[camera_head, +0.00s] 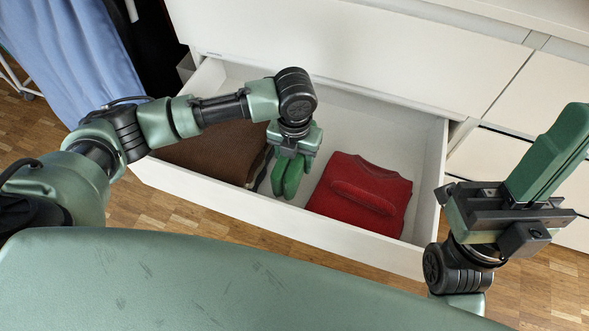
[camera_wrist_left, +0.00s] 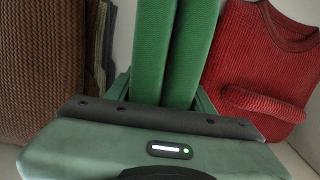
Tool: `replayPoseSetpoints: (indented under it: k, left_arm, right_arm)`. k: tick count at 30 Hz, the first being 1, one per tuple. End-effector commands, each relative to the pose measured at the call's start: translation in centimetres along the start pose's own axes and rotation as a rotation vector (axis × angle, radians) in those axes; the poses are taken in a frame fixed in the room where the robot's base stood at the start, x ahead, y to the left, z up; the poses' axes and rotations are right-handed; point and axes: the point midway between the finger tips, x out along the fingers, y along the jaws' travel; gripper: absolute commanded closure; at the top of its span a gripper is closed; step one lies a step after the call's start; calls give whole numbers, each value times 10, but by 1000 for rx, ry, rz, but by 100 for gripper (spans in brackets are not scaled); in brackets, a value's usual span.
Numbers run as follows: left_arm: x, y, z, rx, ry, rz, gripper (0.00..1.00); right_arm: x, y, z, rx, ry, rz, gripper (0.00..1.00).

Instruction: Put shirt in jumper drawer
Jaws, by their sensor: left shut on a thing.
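The open white drawer (camera_head: 330,232) holds a folded brown knit garment (camera_head: 215,150) on the left and a folded red garment (camera_head: 362,195) on the right. The left wrist view shows the brown weave (camera_wrist_left: 45,70) and the ribbed red knit (camera_wrist_left: 245,60) with its neckline. A thin grey-and-dark striped cloth (camera_wrist_left: 102,45) lies beside the brown one. My left gripper (camera_head: 290,190) points down into the drawer between brown and red. Its green fingers are close together; what they hold is hidden. My right gripper (camera_head: 562,130) is up outside the drawer, fingers pointing up, seen side-on.
Blue cloth (camera_head: 75,55) and dark cloth hang at the upper left. Closed white drawers (camera_head: 515,105) stand to the right. The drawer's back is bare. Wooden floor (camera_head: 130,205) lies in front.

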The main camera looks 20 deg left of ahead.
Motion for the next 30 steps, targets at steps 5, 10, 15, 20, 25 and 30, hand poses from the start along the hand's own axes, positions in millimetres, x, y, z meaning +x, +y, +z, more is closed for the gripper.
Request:
replayPoseSetpoints:
  k: [5, 10, 15, 20, 25, 30]
  left_arm:
    - [28, 0, -1, -1, 3, 1, 94]
    - [42, 0, 0, -1, 0, 0, 94]
    - [40, 0, 0, -1, 0, 0, 94]
    - [43, 0, 0, -1, 1, 1, 94]
    - [43, 0, 0, -1, 1, 1, 26]
    - [43, 0, 0, -1, 1, 1, 26]
  right_arm:
    - [-14, 0, -6, 3, 44, 0, 100]
    - [-19, 0, -4, 3, 43, 0, 100]
    - [-17, 0, -4, 3, 42, 0, 100]
    - [-16, 0, -4, 3, 41, -1, 100]
    - [-17, 0, -4, 3, 41, -1, 100]
    - [-17, 0, -4, 3, 41, -1, 100]
